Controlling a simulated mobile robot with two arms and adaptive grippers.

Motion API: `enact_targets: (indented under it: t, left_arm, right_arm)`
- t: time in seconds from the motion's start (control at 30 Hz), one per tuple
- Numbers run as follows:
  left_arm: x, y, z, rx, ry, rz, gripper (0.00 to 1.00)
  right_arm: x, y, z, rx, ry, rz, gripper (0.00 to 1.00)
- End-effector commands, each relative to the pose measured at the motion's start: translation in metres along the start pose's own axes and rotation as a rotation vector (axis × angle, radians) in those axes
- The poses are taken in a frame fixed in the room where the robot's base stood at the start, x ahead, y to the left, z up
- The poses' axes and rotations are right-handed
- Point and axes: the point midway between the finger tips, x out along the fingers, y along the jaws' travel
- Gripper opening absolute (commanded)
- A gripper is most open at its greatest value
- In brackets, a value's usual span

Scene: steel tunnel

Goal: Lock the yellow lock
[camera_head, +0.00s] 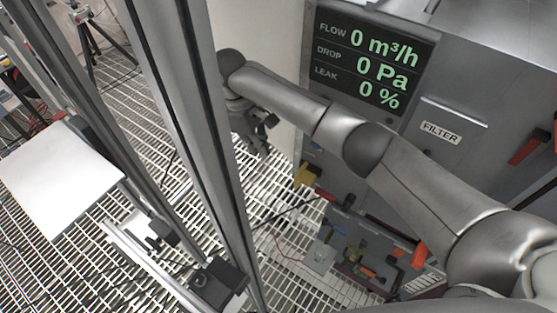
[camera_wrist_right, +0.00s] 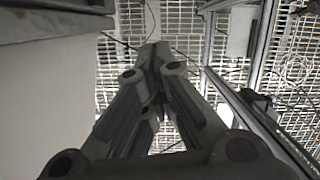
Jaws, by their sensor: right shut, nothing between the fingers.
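The yellow lock (camera_head: 304,175) is a small yellow piece on the lower left edge of the grey filter cabinet in the head view. The arm hides part of the cabinet above it. My right gripper (camera_head: 260,140) hangs pointing down to the upper left of the yellow lock, apart from it. In the wrist view my right gripper (camera_wrist_right: 155,58) has its fingertips together, with nothing between them. The yellow lock cannot be made out in the wrist view. My left gripper is not in view.
The cabinet's display (camera_head: 367,58) reads 0 m³/h, 0 Pa and 0 %. Red handles (camera_head: 529,146) are at the right. A box of coloured tools (camera_head: 362,262) sits low in front. A white board (camera_head: 60,177) lies left. Grating floor (camera_head: 130,105) is open behind.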

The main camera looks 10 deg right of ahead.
Motion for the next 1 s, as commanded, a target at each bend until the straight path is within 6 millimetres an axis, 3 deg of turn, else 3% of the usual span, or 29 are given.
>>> enact_targets:
  t: [0.17,0.57,0.77,1.0]
  left_arm:
    - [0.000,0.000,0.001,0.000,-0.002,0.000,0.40]
    - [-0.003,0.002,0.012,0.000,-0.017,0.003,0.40]
    - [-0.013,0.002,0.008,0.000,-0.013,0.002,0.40]
    - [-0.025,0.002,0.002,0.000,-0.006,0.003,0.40]
  right_arm:
    - [-0.011,0.000,0.004,-0.016,-0.021,0.012,0.00]
    - [-0.004,0.000,0.005,-0.014,-0.022,0.011,0.00]
    - [0.028,0.001,0.007,-0.013,-0.024,0.009,0.00]
    - [0.081,0.001,0.008,-0.012,-0.024,0.009,0.00]
